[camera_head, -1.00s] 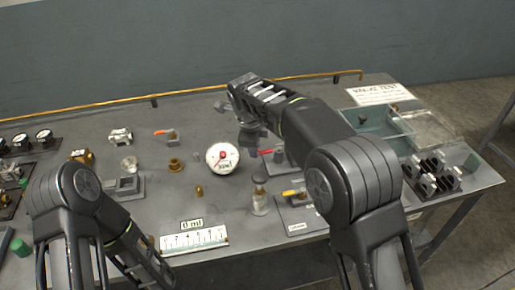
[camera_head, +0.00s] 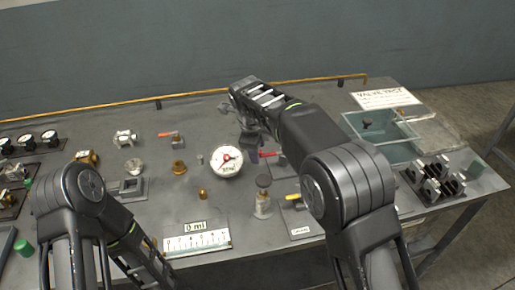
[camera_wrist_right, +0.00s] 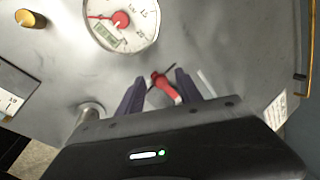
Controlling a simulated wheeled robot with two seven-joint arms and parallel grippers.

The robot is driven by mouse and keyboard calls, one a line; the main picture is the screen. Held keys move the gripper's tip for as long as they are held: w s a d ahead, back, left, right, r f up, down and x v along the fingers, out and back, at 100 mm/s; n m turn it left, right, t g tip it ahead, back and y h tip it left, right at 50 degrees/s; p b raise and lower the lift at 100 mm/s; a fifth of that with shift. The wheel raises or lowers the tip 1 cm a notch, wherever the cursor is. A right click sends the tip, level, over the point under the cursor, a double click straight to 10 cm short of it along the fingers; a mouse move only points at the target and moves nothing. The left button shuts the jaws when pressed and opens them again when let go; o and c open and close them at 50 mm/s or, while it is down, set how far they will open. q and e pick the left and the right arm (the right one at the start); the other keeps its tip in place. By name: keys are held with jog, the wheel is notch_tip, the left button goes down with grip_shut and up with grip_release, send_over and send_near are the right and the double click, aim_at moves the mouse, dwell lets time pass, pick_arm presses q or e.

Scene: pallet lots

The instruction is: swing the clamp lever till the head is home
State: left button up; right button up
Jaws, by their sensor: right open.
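A lever with a red handle (camera_wrist_right: 162,86) shows in the right wrist view between the two dark fingers of my right gripper (camera_wrist_right: 160,78). The fingers are apart, with the red handle in the gap; I cannot tell whether either finger touches it. In the head view a red lever (camera_head: 270,155) lies just right of the round white gauge, beside my right gripper (camera_head: 250,144), which partly covers its mount. The clamp head cannot be made out. My left forearm reaches down at the lower left, and its gripper is out of view.
The white gauge (camera_head: 226,160) stands close to the left of my right gripper. A yellow-handled valve (camera_head: 293,197) and a small bottle (camera_head: 262,203) are nearer the front. A teal tray (camera_head: 352,122) and dark blocks (camera_head: 434,182) sit at the right.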

jog(key=shift+r, duration=0.1)
jog(key=b+v, duration=0.1)
jog(key=v, duration=0.6)
jog(key=shift+r, duration=0.3)
jog(key=shift+s, duration=0.15)
